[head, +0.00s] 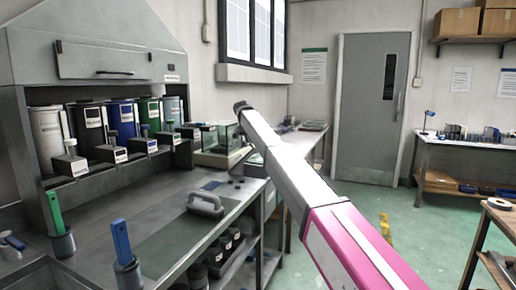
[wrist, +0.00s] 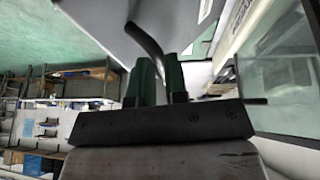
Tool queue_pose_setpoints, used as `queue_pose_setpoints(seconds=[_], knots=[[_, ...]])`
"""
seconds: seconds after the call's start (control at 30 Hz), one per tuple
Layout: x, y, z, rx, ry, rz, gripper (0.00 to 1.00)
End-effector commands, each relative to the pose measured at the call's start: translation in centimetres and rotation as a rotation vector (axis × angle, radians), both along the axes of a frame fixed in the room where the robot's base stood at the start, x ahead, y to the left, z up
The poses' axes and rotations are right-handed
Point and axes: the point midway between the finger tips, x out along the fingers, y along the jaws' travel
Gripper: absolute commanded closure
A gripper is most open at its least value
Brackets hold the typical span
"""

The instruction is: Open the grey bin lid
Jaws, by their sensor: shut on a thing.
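In the wrist view, my gripper (wrist: 160,68) has its two green fingers shut on a dark curved handle (wrist: 146,40). The handle runs up to a smooth pale grey body (wrist: 105,15); I cannot tell from this close view whether that is the lid. In the head view, my arm reaches from the lower right to the middle, and its fingers are not visible. A grey bin (head: 172,108) with a label stands at the right end of a row of bins on the left shelf. Its lid cannot be made out clearly.
White, black, blue and green bins share the shelf. A grey flap (head: 105,60) is above them. The bench (head: 150,205) holds blue- and green-handled tools in cups and a grey-handled block (head: 206,204). A glass case (head: 215,140) stands behind it. Open floor lies before the door.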

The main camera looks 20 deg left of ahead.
Motion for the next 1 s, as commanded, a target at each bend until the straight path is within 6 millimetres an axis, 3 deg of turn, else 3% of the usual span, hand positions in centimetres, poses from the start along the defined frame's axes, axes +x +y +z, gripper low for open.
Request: queue_pose_setpoints(seconds=[0.03,0.4,1.0], knots=[[0.1,1.8,-0.1,0.013,0.008,0.008,1.0],[0.1,6.1,1.0,0.01,0.013,0.007,1.0],[-0.3,7.3,1.0,0.004,0.019,0.006,1.0]])
